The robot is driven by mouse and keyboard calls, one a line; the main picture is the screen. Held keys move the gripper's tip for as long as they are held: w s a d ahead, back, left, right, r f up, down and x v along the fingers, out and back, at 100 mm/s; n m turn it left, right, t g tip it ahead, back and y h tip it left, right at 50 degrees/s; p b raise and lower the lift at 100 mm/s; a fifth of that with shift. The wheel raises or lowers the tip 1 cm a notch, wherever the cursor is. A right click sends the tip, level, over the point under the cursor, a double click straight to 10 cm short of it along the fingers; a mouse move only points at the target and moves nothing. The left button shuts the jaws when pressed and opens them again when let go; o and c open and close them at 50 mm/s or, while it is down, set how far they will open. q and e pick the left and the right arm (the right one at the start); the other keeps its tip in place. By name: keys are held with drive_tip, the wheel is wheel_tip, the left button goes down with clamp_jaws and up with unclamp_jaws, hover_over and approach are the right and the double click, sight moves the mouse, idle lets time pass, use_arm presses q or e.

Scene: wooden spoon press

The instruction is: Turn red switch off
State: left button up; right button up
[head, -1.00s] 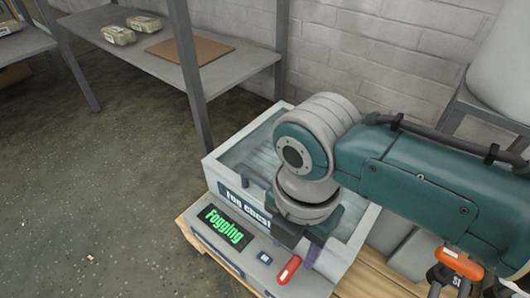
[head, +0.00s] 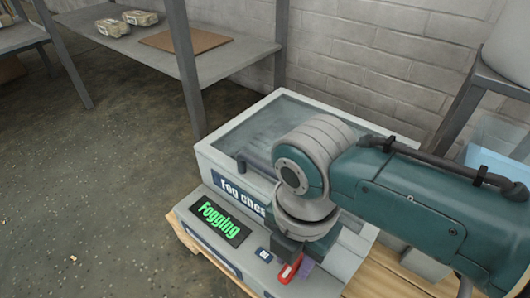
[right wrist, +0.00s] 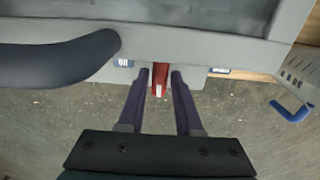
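The red switch (head: 289,270) is on the sloping front panel of the fog chest (head: 215,160), below and right of the green "Fogging" display (head: 219,220). In the right wrist view the red switch (right wrist: 160,76) shows between the two dark fingertips of my right gripper (right wrist: 160,80), with a gap on each side. My right gripper (head: 300,262) is open, right at the switch in the head view, and partly covers its upper end. I cannot tell whether a finger touches it. My left gripper is not in view.
A dark handle (right wrist: 70,60) of the chest lies left of my right gripper in the wrist view. The chest stands on a wooden pallet (head: 375,280). Grey shelving (head: 150,50) with packages stands behind left. A brick wall is behind. Floor at left is clear.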

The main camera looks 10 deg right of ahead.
clamp_jaws()
idle(0.4)
drive_tip(key=shift+r+m+p, duration=0.15)
drive_tip(key=shift+m+p, duration=0.9)
drive_tip(key=shift+m, duration=0.35)
drive_tip(key=m+p, duration=0.1)
drive_tip(key=m, duration=0.2)
drive_tip(key=shift+m+p, duration=0.3)
drive_tip(key=m+p, duration=0.1)
drive_tip(key=m, duration=0.2)
drive_tip(key=shift+m, duration=0.3)
drive_tip(key=m, duration=0.2)
drive_tip(key=shift+m, duration=0.3)
drive_tip(key=m, duration=0.5)
drive_tip(key=shift+f+p, duration=0.2)
drive_tip(key=shift+p, duration=0.15)
drive_tip(key=shift+m, duration=0.3)
